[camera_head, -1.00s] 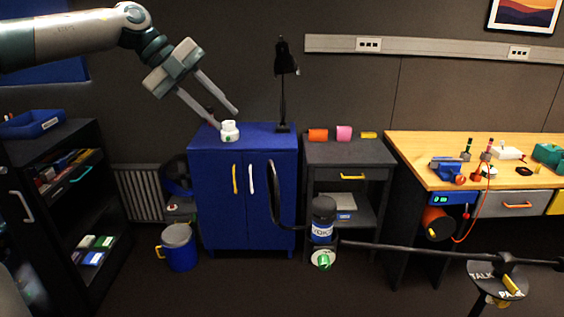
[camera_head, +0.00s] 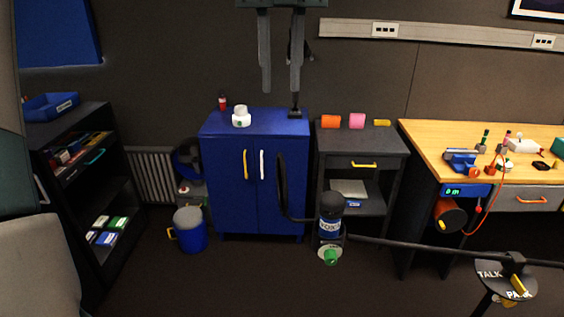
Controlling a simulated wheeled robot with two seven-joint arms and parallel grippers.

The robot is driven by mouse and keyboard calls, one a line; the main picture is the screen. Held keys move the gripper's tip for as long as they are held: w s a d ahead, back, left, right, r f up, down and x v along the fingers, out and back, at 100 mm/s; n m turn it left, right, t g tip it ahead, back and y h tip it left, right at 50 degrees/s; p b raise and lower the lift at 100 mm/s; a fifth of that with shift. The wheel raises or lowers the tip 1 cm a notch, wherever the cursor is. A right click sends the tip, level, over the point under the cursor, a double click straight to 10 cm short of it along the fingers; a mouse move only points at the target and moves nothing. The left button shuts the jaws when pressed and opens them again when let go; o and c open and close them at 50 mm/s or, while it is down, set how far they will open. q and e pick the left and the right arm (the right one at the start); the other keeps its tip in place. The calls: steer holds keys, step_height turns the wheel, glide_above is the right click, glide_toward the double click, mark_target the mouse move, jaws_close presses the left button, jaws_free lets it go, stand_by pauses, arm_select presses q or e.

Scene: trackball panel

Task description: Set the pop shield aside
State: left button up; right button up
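The pop shield (camera_head: 281,185) appears as a thin dark disc seen nearly edge-on, in front of the blue cabinet. A thin dark neck runs from its lower edge to the black and blue microphone (camera_head: 330,216) on a long boom. My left gripper (camera_head: 281,90) hangs from the top of the picture, fingers pointing down, apart and with nothing between them. It shows well above the pop shield in the picture, in front of the lamp. My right gripper is out of view.
A dark side table (camera_head: 362,143) holds coloured rolls. The boom (camera_head: 420,249) runs right towards a round plate (camera_head: 505,280) marked TALK and PARK.

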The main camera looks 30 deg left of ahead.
mark_target(282, 157)
arm_select(q)
steer(key=shift+f, duration=0.1)
step_height(282, 157, down, 17)
steer(key=p, duration=0.5)
steer(key=shift+f, duration=0.1)
stand_by(0.3)
jaws_close()
stand_by(1.3)
